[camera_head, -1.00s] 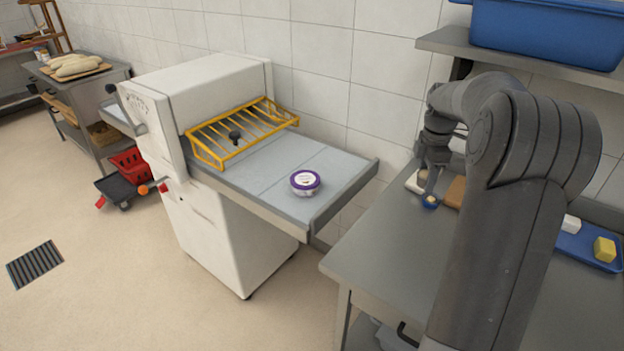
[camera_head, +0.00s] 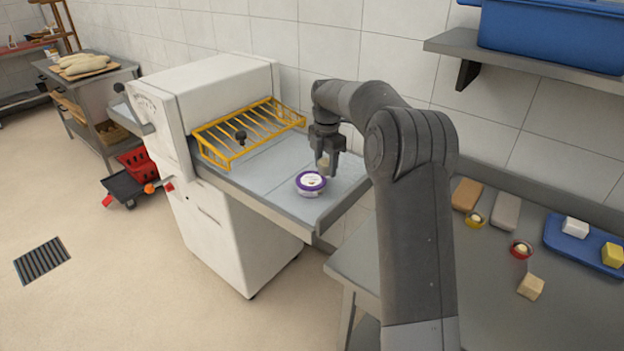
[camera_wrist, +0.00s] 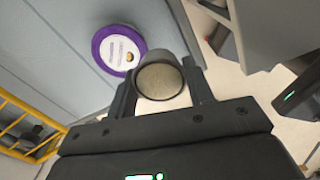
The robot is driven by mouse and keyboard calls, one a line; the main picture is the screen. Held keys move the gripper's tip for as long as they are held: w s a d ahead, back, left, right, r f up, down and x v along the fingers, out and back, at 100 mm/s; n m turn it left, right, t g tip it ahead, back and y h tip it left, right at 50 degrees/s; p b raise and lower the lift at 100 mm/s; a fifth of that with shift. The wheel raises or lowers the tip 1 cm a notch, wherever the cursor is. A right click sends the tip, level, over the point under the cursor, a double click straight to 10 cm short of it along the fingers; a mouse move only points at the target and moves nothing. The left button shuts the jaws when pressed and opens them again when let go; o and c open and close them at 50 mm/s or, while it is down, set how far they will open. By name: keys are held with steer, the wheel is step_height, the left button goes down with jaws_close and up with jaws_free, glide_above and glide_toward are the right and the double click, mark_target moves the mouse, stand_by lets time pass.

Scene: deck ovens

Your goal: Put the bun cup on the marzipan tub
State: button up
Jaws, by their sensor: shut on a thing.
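The marzipan tub (camera_head: 310,184), a round white tub with a purple lid, stands on the flat grey table of the white machine. Its lid also shows in the wrist view (camera_wrist: 118,49), with nothing on it. My gripper (camera_head: 327,168) is shut on the bun cup (camera_wrist: 160,80), a small round cup with a beige top. In the head view the cup is small and partly hidden by the fingers, just right of the tub and a little higher.
A yellow wire guard (camera_head: 245,132) stands on the machine table, left of the tub.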

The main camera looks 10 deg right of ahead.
mark_target(312, 188)
steer(key=a+f, duration=0.1)
steer(key=w+a, duration=0.1)
steer(key=w+a+f, duration=0.1)
steer(key=shift+a+f, duration=0.35)
steer(key=shift+f, duration=1.9)
steer(key=shift+f, duration=0.15)
steer(key=o, duration=1)
steer(key=shift+c, duration=0.2)
